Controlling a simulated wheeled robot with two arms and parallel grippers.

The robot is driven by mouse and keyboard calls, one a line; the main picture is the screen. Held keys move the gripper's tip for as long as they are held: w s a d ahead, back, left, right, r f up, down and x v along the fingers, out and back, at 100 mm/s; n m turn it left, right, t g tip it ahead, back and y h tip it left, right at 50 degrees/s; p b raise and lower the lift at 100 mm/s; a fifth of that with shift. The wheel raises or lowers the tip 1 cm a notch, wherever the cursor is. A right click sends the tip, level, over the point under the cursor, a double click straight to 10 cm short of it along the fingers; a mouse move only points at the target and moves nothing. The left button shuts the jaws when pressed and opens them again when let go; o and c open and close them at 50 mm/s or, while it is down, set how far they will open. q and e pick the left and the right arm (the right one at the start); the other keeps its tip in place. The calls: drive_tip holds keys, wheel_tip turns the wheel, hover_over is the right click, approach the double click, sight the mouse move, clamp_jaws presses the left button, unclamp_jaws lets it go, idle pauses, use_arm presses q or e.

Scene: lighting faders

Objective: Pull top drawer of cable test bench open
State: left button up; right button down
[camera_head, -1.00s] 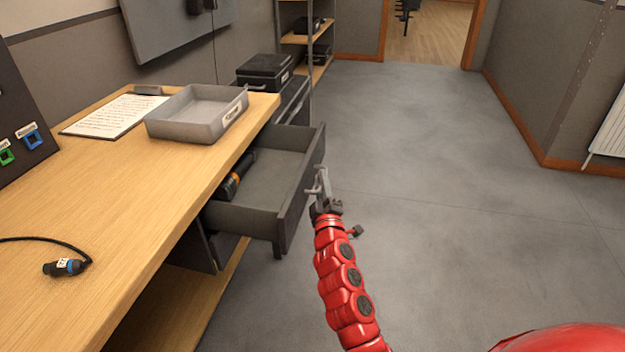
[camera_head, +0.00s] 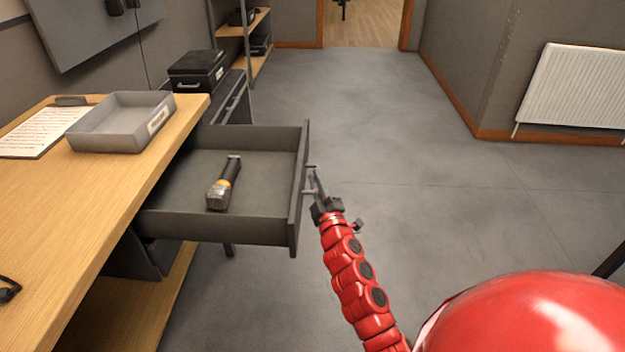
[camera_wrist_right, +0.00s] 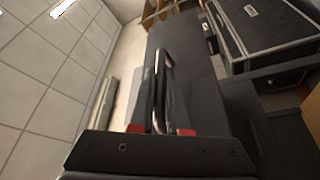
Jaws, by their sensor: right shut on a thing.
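The top drawer (camera_head: 225,230) of the wooden-topped bench (camera_head: 125,210) is pulled well out, its dark grey box showing most of its inside. A black and orange torch-like tool (camera_head: 222,185) lies in it. My right gripper (camera_head: 315,190) is at the outer side of the drawer front (camera_head: 299,190), shut on the drawer's handle. In the right wrist view the metal bar handle (camera_wrist_right: 163,85) runs up from between the red-tipped fingers (camera_wrist_right: 160,131). My left gripper is out of view.
On the bench stand a grey tray (camera_head: 122,122) and a printed sheet (camera_head: 40,132). A black case (camera_head: 197,70) and shelves (camera_head: 245,30) are behind. A radiator (camera_head: 575,85) hangs on the right wall. The grey floor right of the drawer is clear.

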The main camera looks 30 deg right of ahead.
drive_tip(key=c, duration=1.2)
unclamp_jaws()
drive_tip(key=shift+o, duration=0.2)
drive_tip(key=p+v, duration=0.1)
drive_tip(key=v, duration=1.6)
drive_tip(key=shift+s, duration=0.25)
drive_tip(key=shift+f, duration=0.1)
